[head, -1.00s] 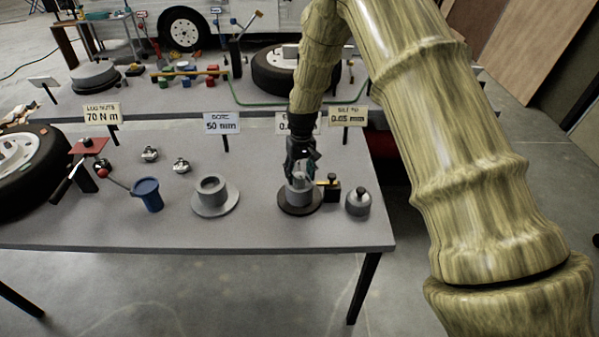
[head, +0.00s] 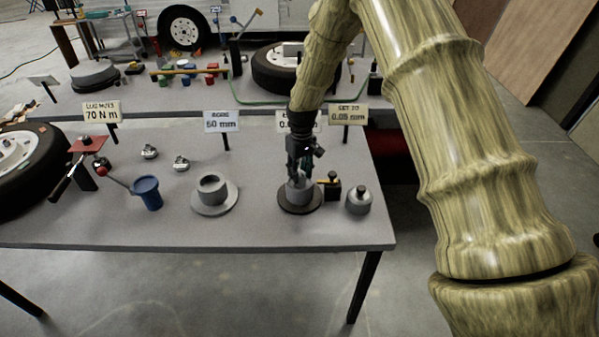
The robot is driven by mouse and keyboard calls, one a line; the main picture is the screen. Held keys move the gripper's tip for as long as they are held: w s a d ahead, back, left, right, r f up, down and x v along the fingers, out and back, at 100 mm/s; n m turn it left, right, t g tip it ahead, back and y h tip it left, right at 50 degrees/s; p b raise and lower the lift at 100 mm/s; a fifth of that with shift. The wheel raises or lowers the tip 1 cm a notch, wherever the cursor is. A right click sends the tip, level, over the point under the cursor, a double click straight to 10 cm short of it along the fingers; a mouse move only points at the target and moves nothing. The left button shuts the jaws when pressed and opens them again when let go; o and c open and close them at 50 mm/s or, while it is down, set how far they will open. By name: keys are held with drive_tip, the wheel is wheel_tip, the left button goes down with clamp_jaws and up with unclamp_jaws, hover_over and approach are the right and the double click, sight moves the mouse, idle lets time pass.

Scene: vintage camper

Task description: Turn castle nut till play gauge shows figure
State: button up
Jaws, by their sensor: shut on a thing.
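My gripper (head: 300,172) points straight down at the grey hub (head: 299,196) on a round dark base (head: 300,208), near the right end of the front table. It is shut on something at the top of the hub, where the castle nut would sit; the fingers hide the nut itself. A small black gauge block (head: 333,189) with a yellow bar stands just right of the hub. Its reading is too small to make out. A sign reading "SET TO 0.05 mm" (head: 347,114) stands behind; my arm partly covers a second sign beside it.
A grey knobbed pot (head: 358,201) stands right of the gauge, near the table's right edge. To the left are a flanged grey ring (head: 213,195), a blue cup (head: 149,192), metal nuts and a tire (head: 30,165). The table's front strip is clear.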

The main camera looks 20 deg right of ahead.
sight(301, 172)
drive_tip(key=shift+n, duration=1.7)
drive_tip(key=o, duration=1.1)
drive_tip(key=shift+c, duration=0.2)
wheel_tip(301, 172, up, 12)
drive_tip(key=shift+w+d+b, duration=0.15)
drive_tip(key=shift+d+b, duration=0.05)
drive_tip(key=shift+b, duration=0.1)
